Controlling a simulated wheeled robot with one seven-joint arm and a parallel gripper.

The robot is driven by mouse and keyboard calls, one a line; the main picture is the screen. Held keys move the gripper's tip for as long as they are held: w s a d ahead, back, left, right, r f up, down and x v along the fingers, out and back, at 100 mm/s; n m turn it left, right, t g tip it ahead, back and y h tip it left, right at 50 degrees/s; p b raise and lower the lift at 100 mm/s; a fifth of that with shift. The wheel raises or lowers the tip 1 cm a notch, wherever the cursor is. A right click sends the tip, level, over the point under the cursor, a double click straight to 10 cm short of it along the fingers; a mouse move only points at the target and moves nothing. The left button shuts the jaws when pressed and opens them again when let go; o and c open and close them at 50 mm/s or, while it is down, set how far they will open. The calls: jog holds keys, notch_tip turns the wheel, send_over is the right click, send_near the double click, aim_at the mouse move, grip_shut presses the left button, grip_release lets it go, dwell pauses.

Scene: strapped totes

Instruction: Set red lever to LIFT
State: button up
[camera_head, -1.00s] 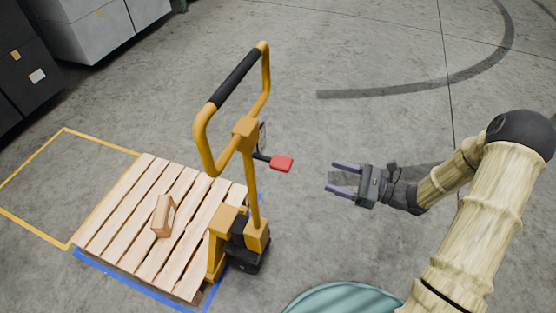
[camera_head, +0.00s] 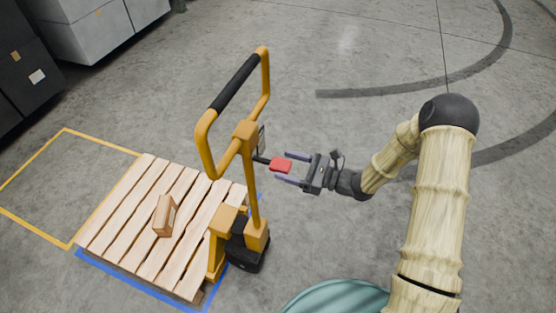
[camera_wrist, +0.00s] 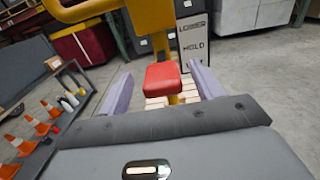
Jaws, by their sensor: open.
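The red lever (camera_head: 281,165) sticks out to the right from the post of the yellow pallet jack (camera_head: 250,185). My gripper (camera_head: 288,168) is open, with its fingers on either side of the red lever's end; contact cannot be told. In the wrist view the red lever pad (camera_wrist: 163,76) sits between the two purple fingers, with gaps showing on both sides. A label plate (camera_wrist: 194,42) behind it reads LOWER and HOLD; the part below is hidden or too small to read.
The jack's loop handle (camera_head: 237,80) rises above the lever. A wooden pallet (camera_head: 130,215) with a small carton (camera_head: 165,215) is at the left. Wrist view shows orange cones (camera_wrist: 22,145) on a shelf. Open floor lies to the right.

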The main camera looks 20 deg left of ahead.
aim_at(271, 161)
jog(key=shift+w+a, duration=0.15)
jog(key=shift+a, duration=1.7)
jog(key=shift+c, duration=0.3)
